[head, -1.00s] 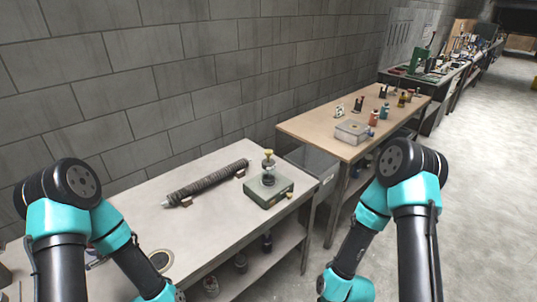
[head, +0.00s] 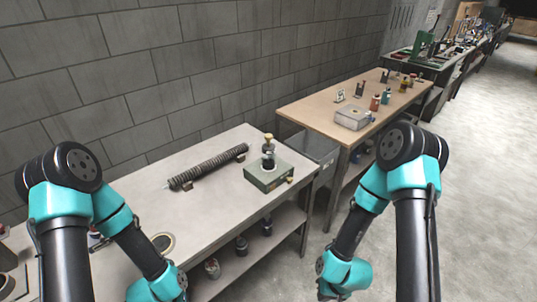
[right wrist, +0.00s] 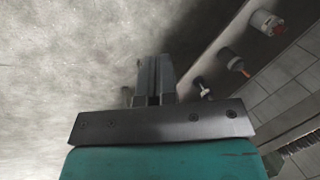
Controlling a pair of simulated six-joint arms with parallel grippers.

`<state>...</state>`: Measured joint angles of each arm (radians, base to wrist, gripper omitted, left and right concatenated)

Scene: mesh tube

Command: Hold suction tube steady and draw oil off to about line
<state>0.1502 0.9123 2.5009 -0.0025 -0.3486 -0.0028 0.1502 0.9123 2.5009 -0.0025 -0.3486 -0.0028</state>
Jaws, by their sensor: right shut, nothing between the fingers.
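A long dark ribbed or mesh tube (head: 210,166) lies on small supports along the near bench. I cannot tell which thing is the suction tube, and no oil or level line can be made out. My right gripper shows in the right wrist view (right wrist: 153,78), shut and empty, over bare floor beside the bench's lower shelf. It touches none of these things.
The near bench (head: 225,205) has free room in front of the tube. A round-rimmed item (head: 163,243) lies near its front. Several jars stand on the lower shelf. Open floor (head: 450,220) lies right.

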